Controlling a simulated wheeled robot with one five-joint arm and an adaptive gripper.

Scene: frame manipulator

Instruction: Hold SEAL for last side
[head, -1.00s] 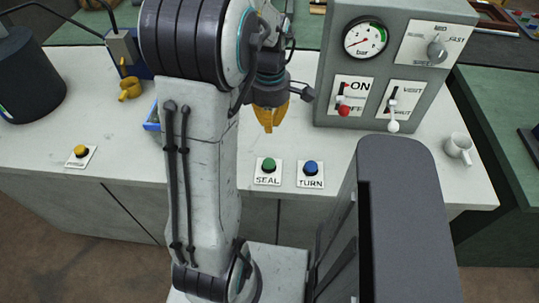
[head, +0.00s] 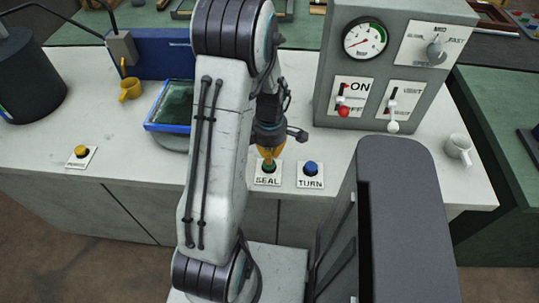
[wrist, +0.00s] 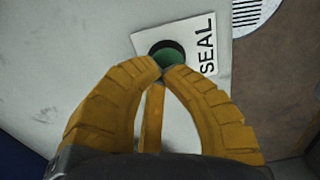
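The green SEAL button (head: 268,166) sits on a white labelled plate near the front edge of the counter. In the wrist view the green button (wrist: 168,53) shows just beyond my yellow fingertips. My gripper (head: 268,158) points down at the button, its fingers drawn together with nothing between the tips. Its tips overlap the near edge of the button in the wrist view (wrist: 163,70); I cannot tell if they press it. A blue frame (head: 150,126) with a dark green pane lies on a grey round stand left of my arm, partly hidden by it.
The blue TURN button (head: 310,168) is close on the right. A grey control box (head: 330,60) with a gauge, switches and dial stands behind.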

